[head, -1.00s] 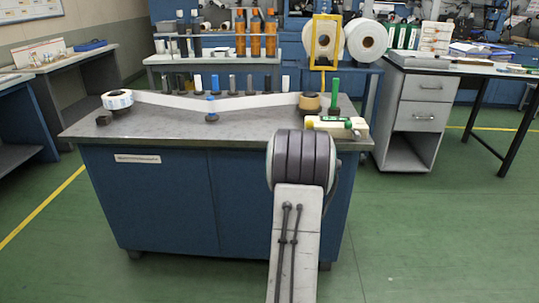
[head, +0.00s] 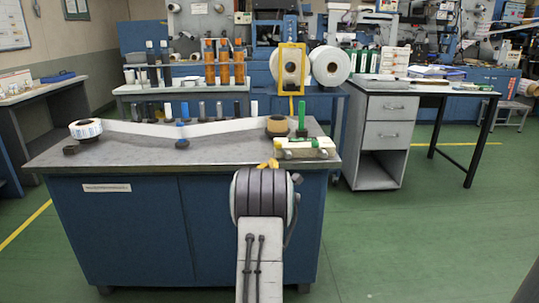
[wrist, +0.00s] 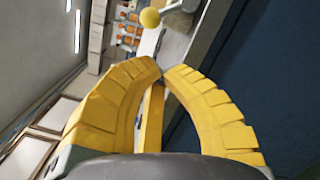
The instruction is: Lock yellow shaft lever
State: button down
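In the wrist view, the yellow ball knob of the shaft lever (wrist: 150,17) is at the top, on a grey lever arm (wrist: 176,7). My gripper (wrist: 162,70) has two curved yellow ribbed fingers whose tips come together, with no object seen between them. The knob lies a little beyond the tips, apart from them in the picture. In the head view, my gripper (head: 268,164) shows as small yellow tips above my dark wrist, at the bench's front edge. I cannot clearly pick out the yellow knob there.
The grey-topped blue bench (head: 120,148) carries a white web strip (head: 225,127), a left roll (head: 85,128), a brown core (head: 279,125) and a green post (head: 301,116). Green floor is free to the right.

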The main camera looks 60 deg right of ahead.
aim_at(282, 150)
jog(key=x, duration=0.8)
jog(key=shift+w+d, duration=0.15)
jog(key=shift+d, duration=0.15)
